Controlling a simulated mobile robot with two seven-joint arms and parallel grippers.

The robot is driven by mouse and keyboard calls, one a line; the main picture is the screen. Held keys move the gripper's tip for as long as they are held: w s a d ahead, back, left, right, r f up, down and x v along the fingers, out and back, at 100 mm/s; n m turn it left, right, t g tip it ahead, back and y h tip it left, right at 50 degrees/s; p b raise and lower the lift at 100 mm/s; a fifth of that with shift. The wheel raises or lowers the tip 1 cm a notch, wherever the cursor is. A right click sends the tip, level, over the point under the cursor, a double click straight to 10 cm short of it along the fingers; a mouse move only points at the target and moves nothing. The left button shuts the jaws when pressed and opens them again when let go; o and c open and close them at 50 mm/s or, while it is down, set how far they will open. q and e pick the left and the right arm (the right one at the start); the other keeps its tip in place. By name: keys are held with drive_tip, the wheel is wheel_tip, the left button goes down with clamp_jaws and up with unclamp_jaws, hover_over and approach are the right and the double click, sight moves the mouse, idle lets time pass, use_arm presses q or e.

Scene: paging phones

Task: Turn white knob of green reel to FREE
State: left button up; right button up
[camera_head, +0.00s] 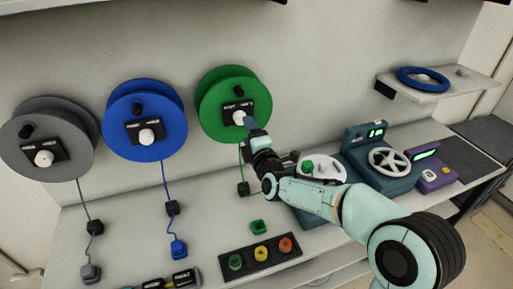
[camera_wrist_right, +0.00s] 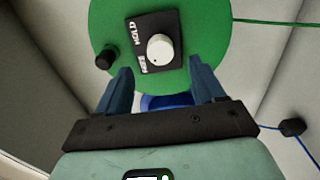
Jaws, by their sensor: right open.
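The green reel (camera_head: 210,86) hangs on the wall, rightmost of three reels. Its white knob (camera_head: 239,117) sits on a black plate and partly shows beside my right gripper (camera_head: 248,124). In the right wrist view the white knob (camera_wrist_right: 160,47) is clear, on the black plate (camera_wrist_right: 171,20) of the green reel (camera_wrist_right: 212,45). The plate has a HOLD label and a second, smaller label that is hard to read. My right gripper (camera_wrist_right: 160,66) is open, its fingertips on either side just below the knob, not closed on it. The knob's pointing direction cannot be told. My left gripper is out of view.
The blue reel (camera_head: 120,108) and grey reel (camera_head: 22,150) hang to the left, with cords down to the bench. A tray (camera_head: 288,262) with coloured pieces lies below. A teal device with a white wheel (camera_head: 390,161) and a purple box (camera_head: 435,175) stand right.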

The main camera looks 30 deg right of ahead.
drive_tip(key=v, duration=0.6)
drive_tip(key=shift+s, duration=0.25)
drive_tip(key=shift+a, duration=0.1)
